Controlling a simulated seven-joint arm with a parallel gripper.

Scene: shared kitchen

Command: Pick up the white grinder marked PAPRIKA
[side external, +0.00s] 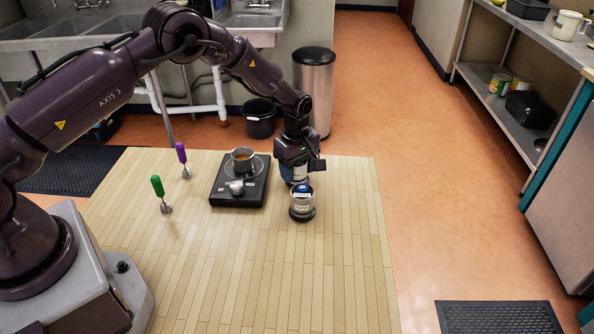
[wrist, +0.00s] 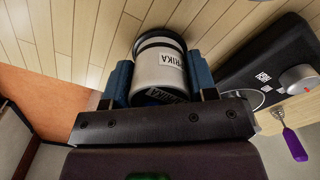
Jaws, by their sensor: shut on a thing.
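Whether that end touches the table I cannot tell. Its upper part is partly hidden by the fingers.
Green-handled (side external: 158,187) and purple-handled (side external: 181,153) tools are farther left. The wooden table (side external: 330,270) is clear in front and right.

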